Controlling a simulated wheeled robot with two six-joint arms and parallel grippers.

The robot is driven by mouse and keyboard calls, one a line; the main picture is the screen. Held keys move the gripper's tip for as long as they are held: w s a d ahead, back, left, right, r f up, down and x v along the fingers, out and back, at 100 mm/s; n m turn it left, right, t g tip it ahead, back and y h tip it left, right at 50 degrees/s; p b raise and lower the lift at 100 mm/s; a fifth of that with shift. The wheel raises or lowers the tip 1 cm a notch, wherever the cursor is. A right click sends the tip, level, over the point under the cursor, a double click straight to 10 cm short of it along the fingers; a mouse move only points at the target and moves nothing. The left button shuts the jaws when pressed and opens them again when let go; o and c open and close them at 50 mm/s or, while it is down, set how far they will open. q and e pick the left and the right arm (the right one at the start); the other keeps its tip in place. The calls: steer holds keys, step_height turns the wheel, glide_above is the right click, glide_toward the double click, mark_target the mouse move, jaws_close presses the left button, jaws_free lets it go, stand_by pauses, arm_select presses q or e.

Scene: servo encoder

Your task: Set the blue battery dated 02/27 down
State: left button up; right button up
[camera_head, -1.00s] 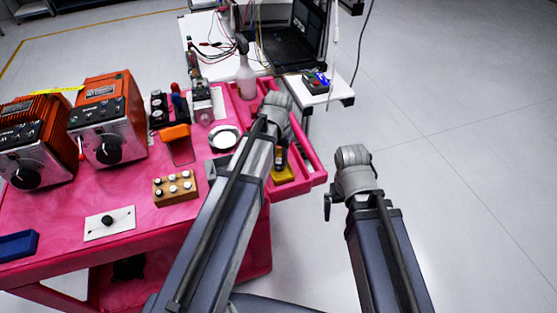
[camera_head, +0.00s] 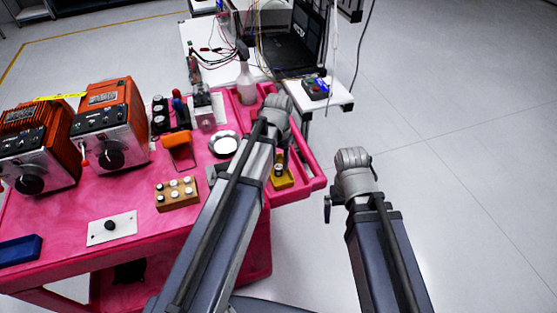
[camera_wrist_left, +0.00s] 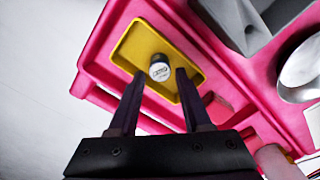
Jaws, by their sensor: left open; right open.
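The battery (camera_wrist_left: 159,69) stands upright in a shallow yellow tray (camera_wrist_left: 133,45), with its pale, printed round end facing the left wrist camera. The print is too small to read, and its side colour is barely visible. My left gripper (camera_wrist_left: 160,76) is open, with one finger on each side of the battery and a gap visible at both sides. In the head view the yellow tray (camera_head: 286,182) shows partly behind my left arm, with the battery (camera_head: 279,169) small and dark in it. My right gripper (camera_head: 327,208) hangs over the floor right of the cart, apart from everything.
The pink cart (camera_head: 130,187) carries orange servo units (camera_head: 110,125), a wooden block with several knobs (camera_head: 177,193), a round metal dish (camera_head: 223,145) and a spray bottle (camera_head: 246,80). A white table (camera_head: 338,99) with a laptop (camera_head: 292,40) stands behind. The floor at right is clear.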

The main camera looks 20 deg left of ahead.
mark_target(278, 167)
arm_select(q)
step_height(278, 167, up, 10)
steer(key=r+p, duration=0.1)
steer(key=p, duration=0.9)
steer(key=s+d+m+y, duration=0.1)
steer(key=s+d, duration=0.9)
steer(key=s, duration=0.4)
steer(key=shift+s+d+f+m, duration=0.15)
steer(key=shift+d+f+m, duration=0.1)
steer(key=shift+m, duration=0.05)
